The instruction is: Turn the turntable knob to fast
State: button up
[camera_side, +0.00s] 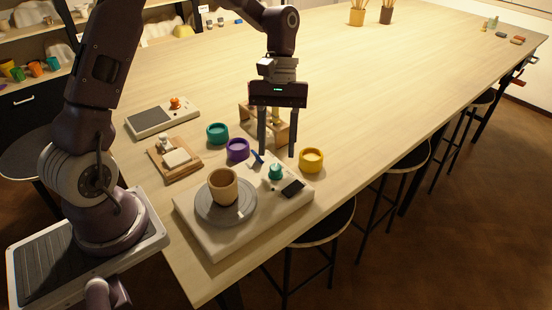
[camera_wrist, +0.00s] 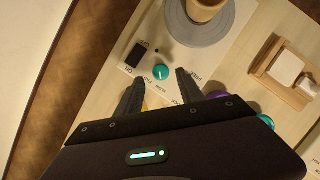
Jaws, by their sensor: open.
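The turntable (camera_side: 229,232) is a cream box with a grey round plate (camera_side: 226,207) at the near left end of the wooden table. A tan cup (camera_side: 223,188) stands upright on the plate. The teal knob (camera_side: 275,172) is on the box's right part, beside a dark rectangle (camera_side: 293,187). My gripper (camera_side: 277,153) is open and empty, fingers pointing down, above and slightly behind the knob. In the wrist view the knob shows beyond the fingertips.
Teal (camera_side: 217,133), purple (camera_side: 238,150) and yellow (camera_side: 311,160) jars stand close behind the turntable. A wooden rack (camera_side: 248,117) stands behind my gripper. A board with a white block (camera_side: 175,158) and a scale-like device (camera_side: 162,119) lie left. The far table is mostly clear.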

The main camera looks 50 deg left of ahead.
aim_at(276, 167)
jog(key=x, duration=0.3)
jog(key=shift+s+d+f, duration=0.1)
jog(key=shift+f, duration=0.2)
jog(key=shift+c, duration=0.3)
grip_shut()
